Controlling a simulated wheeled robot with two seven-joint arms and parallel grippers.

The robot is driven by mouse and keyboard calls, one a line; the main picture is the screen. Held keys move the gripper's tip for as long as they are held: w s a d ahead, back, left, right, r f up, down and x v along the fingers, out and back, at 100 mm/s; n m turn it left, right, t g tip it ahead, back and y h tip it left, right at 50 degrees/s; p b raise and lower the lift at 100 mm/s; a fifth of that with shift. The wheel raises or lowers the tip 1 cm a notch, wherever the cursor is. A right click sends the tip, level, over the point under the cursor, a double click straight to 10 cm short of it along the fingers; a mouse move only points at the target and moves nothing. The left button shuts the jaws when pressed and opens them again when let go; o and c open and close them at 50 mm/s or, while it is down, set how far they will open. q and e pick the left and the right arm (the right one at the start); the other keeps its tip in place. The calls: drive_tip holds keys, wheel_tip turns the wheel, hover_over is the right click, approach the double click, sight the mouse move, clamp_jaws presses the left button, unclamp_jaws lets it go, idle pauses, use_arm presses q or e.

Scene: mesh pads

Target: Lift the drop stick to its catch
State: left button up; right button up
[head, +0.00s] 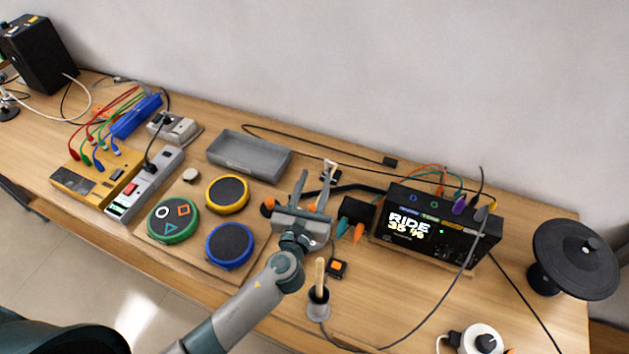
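My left gripper (314,178) is in the middle of the head view, its two fingers spread and pointing toward the back of the table. I see nothing held between them. A dark bar (352,187) runs from behind the right finger toward the display box, and an orange ball (268,205) shows just left of the gripper. These may belong to the drop stick, but the gripper hides the part between them. A small pale-topped post (331,167) stands by the right fingertip; I cannot tell if it is the catch. My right gripper is out of view.
A wooden stick (320,275) stands upright in a grey cup (318,307) near my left wrist. Round pads in yellow (227,194), blue (229,245) and green (172,219) lie to the left. A grey tray (248,158) lies behind.

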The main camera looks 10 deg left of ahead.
use_arm(q)
drive_tip(key=shift+w+d+r+p, duration=0.1)
drive_tip(key=shift+w+r+p, duration=0.3)
drive_tip(key=shift+r+p, duration=0.35)
drive_tip(key=shift+w+d+r+p, duration=0.1)
drive_tip(key=shift+w+r+p, duration=0.4)
drive_tip(key=shift+r, duration=0.4)
drive_tip(key=shift+w+d+r+p, duration=0.1)
drive_tip(key=shift+w+r+p, duration=0.25)
drive_tip(key=shift+r+p, duration=0.4)
drive_tip(key=shift+s, duration=0.1)
drive_tip(key=s+b, duration=0.3)
drive_tip(key=s, duration=0.4)
drive_tip(key=shift+s+a, duration=0.15)
drive_tip(key=shift+r, duration=0.1)
drive_tip(key=shift+a, duration=0.1)
